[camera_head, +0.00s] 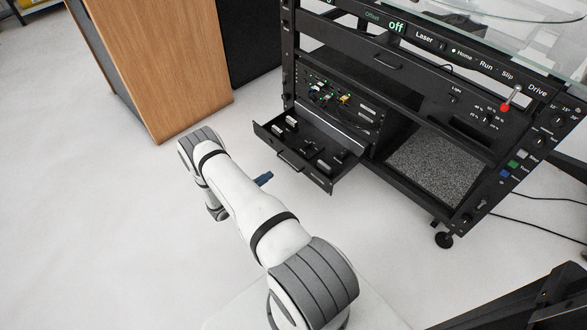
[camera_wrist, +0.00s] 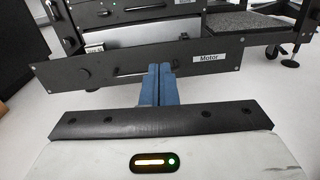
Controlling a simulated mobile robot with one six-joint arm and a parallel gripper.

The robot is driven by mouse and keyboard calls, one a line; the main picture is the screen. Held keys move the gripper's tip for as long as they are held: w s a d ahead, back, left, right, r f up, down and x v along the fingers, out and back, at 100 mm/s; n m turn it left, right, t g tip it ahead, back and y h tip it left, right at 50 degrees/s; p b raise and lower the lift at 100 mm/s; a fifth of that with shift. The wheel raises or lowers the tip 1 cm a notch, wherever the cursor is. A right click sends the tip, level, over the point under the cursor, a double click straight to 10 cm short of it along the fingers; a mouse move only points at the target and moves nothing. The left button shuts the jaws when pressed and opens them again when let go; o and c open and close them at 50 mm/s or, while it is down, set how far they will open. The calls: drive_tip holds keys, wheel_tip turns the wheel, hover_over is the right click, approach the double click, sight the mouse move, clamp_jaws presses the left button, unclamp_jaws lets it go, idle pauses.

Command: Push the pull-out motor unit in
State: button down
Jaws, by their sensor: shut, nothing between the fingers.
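The pull-out motor unit (camera_head: 303,157) is a black open tray that sticks out from the lower left of the black rack in the head view. Small parts and dark blocks lie in it. In the wrist view its front panel (camera_wrist: 110,68) spans the picture, with a handle and a white "Motor" label. My gripper (camera_head: 266,178) shows as a blue tip in front of the drawer in the head view.
The rack (camera_head: 440,110) has knobs, a red-tipped lever (camera_head: 507,104) and a glass top. A grey speckled shelf (camera_head: 440,165) is right of the drawer. A wooden cabinet (camera_head: 160,60) stands at the back left. The floor (camera_head: 80,220) on the left is clear.

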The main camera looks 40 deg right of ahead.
wheel_tip(320, 180, down, 3)
drive_tip(key=t+b, duration=0.1)
drive_tip(key=b, duration=0.3)
approach(299, 158)
drive_tip(key=shift+n, duration=0.4)
drive_tip(key=d, duration=0.6)
drive_tip(key=shift+w+d, duration=0.2)
drive_tip(key=shift+d, duration=0.2)
